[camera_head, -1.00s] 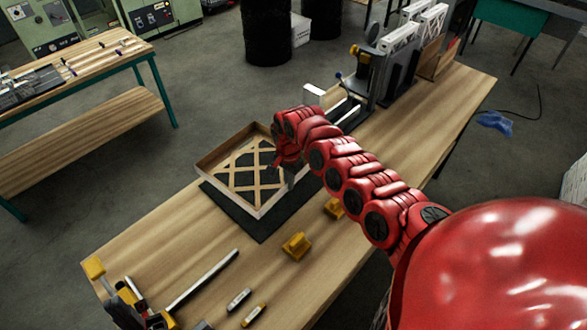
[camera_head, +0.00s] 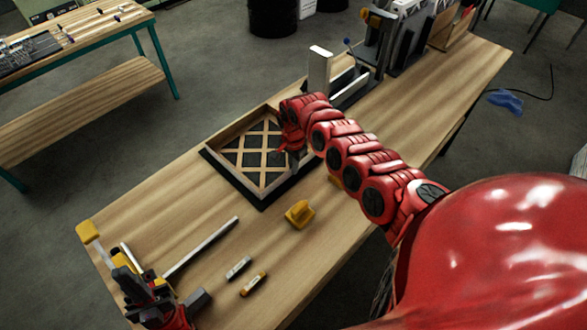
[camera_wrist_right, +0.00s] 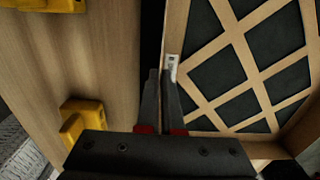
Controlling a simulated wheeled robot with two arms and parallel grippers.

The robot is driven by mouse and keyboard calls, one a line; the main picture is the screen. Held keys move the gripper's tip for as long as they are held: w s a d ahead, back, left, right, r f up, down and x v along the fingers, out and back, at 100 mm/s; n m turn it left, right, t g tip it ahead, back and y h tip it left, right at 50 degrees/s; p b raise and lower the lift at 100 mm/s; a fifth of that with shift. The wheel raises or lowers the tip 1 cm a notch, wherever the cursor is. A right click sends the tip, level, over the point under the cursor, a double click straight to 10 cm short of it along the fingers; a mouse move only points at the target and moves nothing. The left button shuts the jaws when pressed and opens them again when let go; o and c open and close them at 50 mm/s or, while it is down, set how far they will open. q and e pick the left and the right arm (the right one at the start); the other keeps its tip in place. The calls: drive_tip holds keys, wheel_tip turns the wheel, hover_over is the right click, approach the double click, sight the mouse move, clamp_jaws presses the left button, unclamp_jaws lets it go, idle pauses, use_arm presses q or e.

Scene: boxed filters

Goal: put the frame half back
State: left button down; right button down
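The frame half (camera_head: 222,171), a light wooden frame with a criss-cross lattice over dark panels, lies on or just above a black mat (camera_head: 268,200) on the workbench. My right gripper (camera_head: 292,168) is at its right side. In the right wrist view the frame half (camera_wrist_right: 235,60) fills the right, and my right gripper (camera_wrist_right: 163,73) has its fingers close together on the frame's edge, near a small white label. My left gripper (camera_head: 150,290) is low at the bench's left end, away from the frame. Its fingers are not clear.
A yellow block (camera_head: 299,214) stands in front of the frame, another partly behind my right arm. A metal bar (camera_head: 203,247) and two small marker-like items (camera_head: 239,268) lie nearer my left gripper. A white upright block (camera_head: 320,69) and a fixture stand behind the frame.

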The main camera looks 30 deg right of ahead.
drive_tip(key=shift+d+f, duration=0.1)
drive_tip(key=c, duration=1.1)
unclamp_jaws()
